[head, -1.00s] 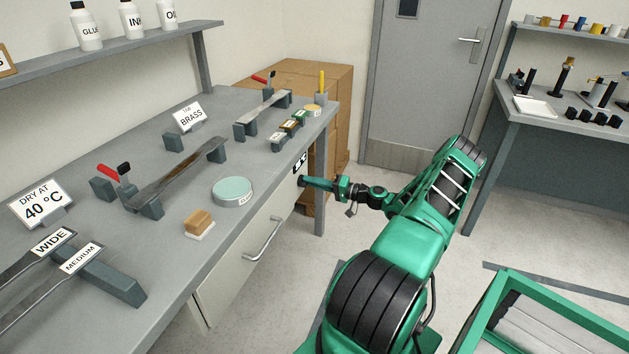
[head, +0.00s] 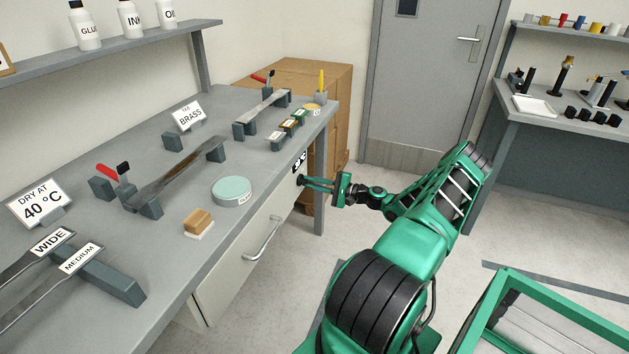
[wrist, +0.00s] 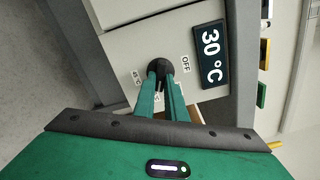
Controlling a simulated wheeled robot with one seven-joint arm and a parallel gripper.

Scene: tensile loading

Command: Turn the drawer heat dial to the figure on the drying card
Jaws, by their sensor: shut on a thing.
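The drying card (head: 41,205) stands at the left of the bench and reads "DRY AT 40 °C". The drawer front (head: 240,254) is below the bench edge and is shut. In the wrist view, the black heat dial (wrist: 159,68) is on the drawer front, with my gripper (wrist: 161,78) shut on it. Labels around the dial include "OFF" and one that looks like 45 °C; another is partly hidden by a finger. The display (wrist: 211,53) beside it reads 30 °C. In the head view, my gripper (head: 302,183) reaches the drawer front's right end.
The drawer handle (head: 262,238) sticks out left of the dial. A round teal tin (head: 232,191) and a wooden block (head: 198,222) lie on the bench above. Cardboard boxes (head: 318,80) stand beyond the bench.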

